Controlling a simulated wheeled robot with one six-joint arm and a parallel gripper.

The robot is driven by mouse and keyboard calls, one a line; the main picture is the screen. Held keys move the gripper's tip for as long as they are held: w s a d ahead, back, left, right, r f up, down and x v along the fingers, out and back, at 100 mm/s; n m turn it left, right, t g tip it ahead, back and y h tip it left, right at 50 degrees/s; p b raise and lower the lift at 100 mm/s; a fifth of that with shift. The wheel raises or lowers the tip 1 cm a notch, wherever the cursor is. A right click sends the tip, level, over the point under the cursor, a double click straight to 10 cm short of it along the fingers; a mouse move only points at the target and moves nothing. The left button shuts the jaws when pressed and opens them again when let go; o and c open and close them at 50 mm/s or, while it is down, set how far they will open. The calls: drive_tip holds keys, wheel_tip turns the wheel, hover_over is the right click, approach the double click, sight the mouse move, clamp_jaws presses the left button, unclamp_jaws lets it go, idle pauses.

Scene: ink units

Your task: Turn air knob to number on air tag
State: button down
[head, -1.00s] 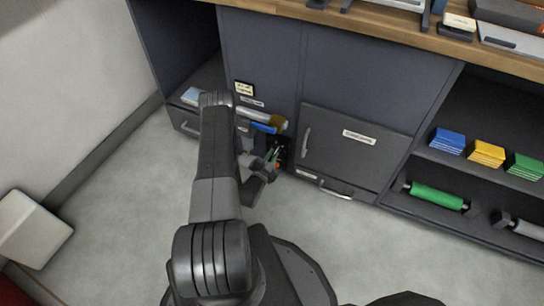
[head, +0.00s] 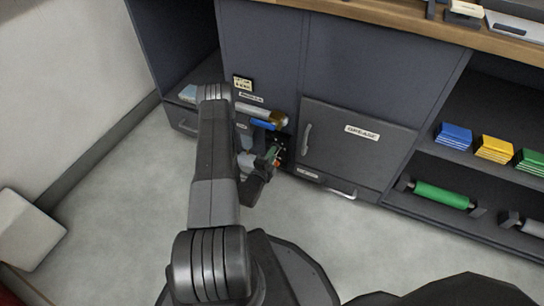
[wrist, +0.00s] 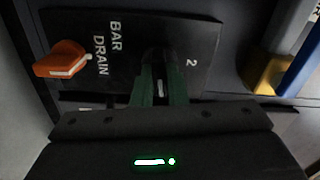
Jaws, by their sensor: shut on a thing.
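A dark knob (wrist: 158,62) with a pale mark stands on a black panel (wrist: 120,27) in the wrist view. My gripper (wrist: 160,88) has its green-lined fingers on both sides of the knob and is shut on it. The number 2 is printed to the knob's right, and BAR and DRAIN to its left. In the head view my gripper (head: 269,158) is at the panel low on the cabinet, largely hiding the knob. A small cream tag (head: 243,83) is on the cabinet above; its writing is too small to read.
An orange knob (wrist: 60,60) is left of the gripper in the wrist view. A pipe with a blue lever (head: 263,124) and brass end is just above the panel. A door labelled GREASE (head: 350,150) is to the right. Grey floor lies open in front.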

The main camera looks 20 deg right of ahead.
drive_tip(key=shift+m+b, duration=0.35)
drive_tip(key=shift+m, duration=0.75)
drive_tip(key=c, duration=1.4)
unclamp_jaws()
drive_tip(key=shift+d, duration=0.1)
drive_tip(key=shift+c, duration=0.2)
drive_tip(key=shift+f, duration=0.1)
